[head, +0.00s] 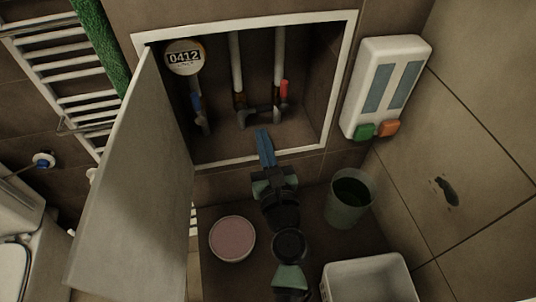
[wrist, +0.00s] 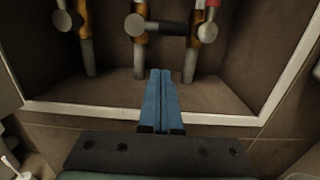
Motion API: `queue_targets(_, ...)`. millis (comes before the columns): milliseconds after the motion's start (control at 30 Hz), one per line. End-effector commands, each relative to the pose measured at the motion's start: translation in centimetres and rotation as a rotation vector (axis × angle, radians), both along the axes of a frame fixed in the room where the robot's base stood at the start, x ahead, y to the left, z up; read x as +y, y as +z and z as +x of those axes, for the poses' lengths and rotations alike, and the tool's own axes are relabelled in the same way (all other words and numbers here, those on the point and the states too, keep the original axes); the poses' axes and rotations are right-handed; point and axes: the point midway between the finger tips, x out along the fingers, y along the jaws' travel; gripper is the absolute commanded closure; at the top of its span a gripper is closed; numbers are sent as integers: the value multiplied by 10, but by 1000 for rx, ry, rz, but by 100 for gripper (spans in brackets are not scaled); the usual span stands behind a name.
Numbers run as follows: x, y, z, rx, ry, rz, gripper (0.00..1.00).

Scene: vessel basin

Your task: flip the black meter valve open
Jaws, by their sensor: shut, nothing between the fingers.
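The black meter valve's handle (wrist: 168,28) lies roughly level, crosswise to the upright pipes in the wrist view. It reaches right from a round knob on the middle pipe toward the right pipe. In the head view the black handle (head: 260,112) shows small and dark, low inside the open wall box. My gripper (head: 262,133) has blue fingers and is at the box's lower front edge, below the handle and apart from it. In the wrist view the fingers (wrist: 160,72) are pressed together, empty, pointing up toward the pipes.
A round meter reading 0412 (head: 184,57) and a blue handle (head: 196,102) are left of the valve; a red handle (head: 284,90) is right. The open door (head: 130,190) stands left. A dispenser (head: 386,85), bucket (head: 349,200) and pink-topped bowl (head: 232,239) are nearby.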

Motion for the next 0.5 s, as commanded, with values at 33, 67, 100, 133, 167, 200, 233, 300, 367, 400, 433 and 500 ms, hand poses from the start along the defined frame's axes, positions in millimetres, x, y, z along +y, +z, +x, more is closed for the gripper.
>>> queue_targets(33, 0, 16, 0, -1, -1, -2, 100)
queue_targets(67, 0, 20, 1, -1, -1, -2, 100)
queue_targets(100, 0, 24, 2, -1, -1, -1, 100)
queue_targets(133, 0, 26, 2, -1, -1, -1, 100)
queue_targets(167, 0, 28, 3, -1, -1, -1, 100)
queue_targets(200, 0, 30, 3, 0, -1, -2, 100)
queue_targets(233, 0, 32, 3, 0, -1, -1, 100)
queue_targets(300, 0, 34, 4, 0, -1, 0, 100)
queue_targets(367, 0, 35, 4, 0, -1, 0, 100)
queue_targets(400, 0, 35, 4, 0, -1, 0, 100)
queue_targets(433, 0, 35, 4, 0, -1, 0, 100)
queue_targets(500, 0, 35, 4, 0, -1, 0, 100)
